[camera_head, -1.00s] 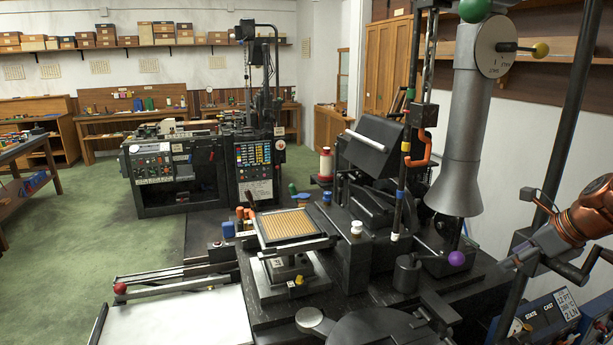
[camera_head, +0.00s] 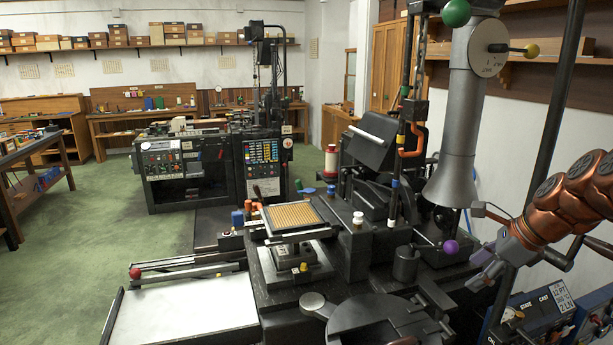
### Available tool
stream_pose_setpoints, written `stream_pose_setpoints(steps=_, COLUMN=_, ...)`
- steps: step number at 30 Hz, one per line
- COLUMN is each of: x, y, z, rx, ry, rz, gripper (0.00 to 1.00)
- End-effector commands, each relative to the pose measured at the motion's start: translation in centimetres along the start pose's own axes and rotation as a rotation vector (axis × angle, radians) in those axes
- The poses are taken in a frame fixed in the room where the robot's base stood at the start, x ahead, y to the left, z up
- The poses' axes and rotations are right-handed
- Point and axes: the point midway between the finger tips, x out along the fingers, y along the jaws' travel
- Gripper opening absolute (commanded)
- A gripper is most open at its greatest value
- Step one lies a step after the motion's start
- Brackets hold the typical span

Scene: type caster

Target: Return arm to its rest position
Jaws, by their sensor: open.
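My copper-coloured arm comes in from the right edge of the head view. My gripper (camera_head: 482,262) is at its lower left end, with its grey fingers apart and nothing seen between them. It is in front of the type caster (camera_head: 330,240), to the right of the purple knob (camera_head: 450,247) and above the blue control box (camera_head: 545,318). From this view I cannot tell whether it touches anything. The rest of the arm is cut off by the right edge.
A grey funnel-shaped column (camera_head: 457,130) and a dark upright pole (camera_head: 548,110) stand close to my arm. A crank handle (camera_head: 555,258) is just below it. A white flat table (camera_head: 190,312) is at lower left. Green floor (camera_head: 95,240) is open at left.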

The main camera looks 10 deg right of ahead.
Motion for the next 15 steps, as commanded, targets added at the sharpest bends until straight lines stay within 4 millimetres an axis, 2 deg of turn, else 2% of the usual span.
stream_pose_setpoints(steps=1, x=0.5, y=1.4, z=1.2, rx=-0.071, ry=0.007, rz=0.024, gripper=0.67)
stream_pose_setpoints(steps=5, x=2.2, y=5.5, z=3.9, rx=-0.302, ry=0.032, rz=0.098, gripper=0.67)
stream_pose_setpoints(steps=9, x=4.0, y=12.1, z=6.6, rx=-0.640, ry=0.058, rz=0.212, gripper=0.67)
stream_pose_setpoints(steps=12, x=5.0, y=16.8, z=7.4, rx=-0.886, ry=0.069, rz=0.296, gripper=0.67)
stream_pose_setpoints(steps=15, x=5.6, y=21.4, z=7.3, rx=-1.125, ry=0.074, rz=0.382, gripper=0.67)
